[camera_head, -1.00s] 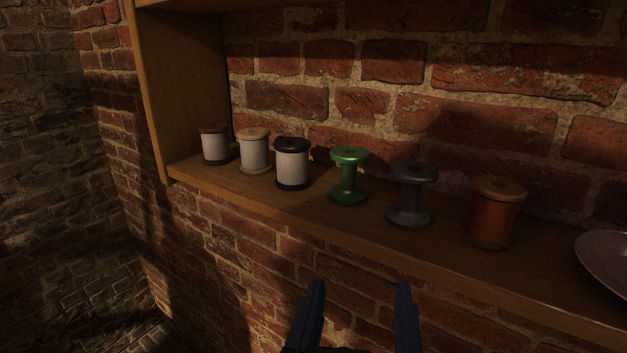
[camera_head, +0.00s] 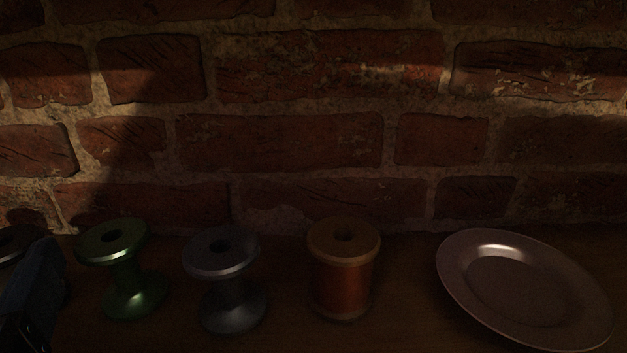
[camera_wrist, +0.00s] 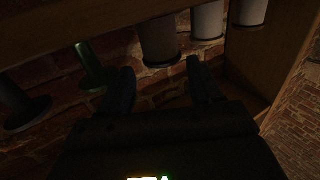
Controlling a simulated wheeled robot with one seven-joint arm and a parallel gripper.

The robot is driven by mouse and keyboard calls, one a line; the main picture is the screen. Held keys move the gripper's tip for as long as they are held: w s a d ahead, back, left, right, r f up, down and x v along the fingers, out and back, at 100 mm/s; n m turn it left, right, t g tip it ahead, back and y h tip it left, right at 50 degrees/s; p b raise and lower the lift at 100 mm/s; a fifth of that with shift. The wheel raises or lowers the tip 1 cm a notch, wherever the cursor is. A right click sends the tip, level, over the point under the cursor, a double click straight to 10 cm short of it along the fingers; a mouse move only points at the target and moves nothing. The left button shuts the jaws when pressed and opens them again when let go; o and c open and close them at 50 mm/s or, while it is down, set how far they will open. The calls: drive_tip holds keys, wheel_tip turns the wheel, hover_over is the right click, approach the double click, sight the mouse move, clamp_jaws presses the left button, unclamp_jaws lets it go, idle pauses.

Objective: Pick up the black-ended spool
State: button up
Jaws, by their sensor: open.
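The black-ended spool, wound with pale thread, shows in the wrist view (camera_wrist: 159,42) just beyond and between the fingertips of my gripper (camera_wrist: 160,75). The fingers are open and I see no contact with the spool. In the head view only a piece of its dark top (camera_head: 14,241) shows at the left edge. Part of my gripper, dark blue, covers the rest there.
On the shelf, a green spool (camera_head: 118,265), a grey spool (camera_head: 225,275), an orange-brown spool (camera_head: 342,275) and a plate (camera_head: 525,290) stand to the right. Two pale spools (camera_wrist: 207,20) (camera_wrist: 248,12) and the shelf's side panel (camera_wrist: 270,50) are on the other side. A brick wall is behind.

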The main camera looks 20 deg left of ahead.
sight(11, 228)
drive_tip(key=x, duration=0.2)
drive_tip(key=p+x, duration=0.1)
drive_tip(key=x, duration=0.1)
drive_tip(key=p+x, duration=0.1)
drive_tip(key=x, duration=0.2)
drive_tip(key=shift+a+f, duration=0.15)
drive_tip(key=shift+f, duration=0.25)
drive_tip(key=shift+c, duration=0.3)
drive_tip(key=c, duration=0.7)
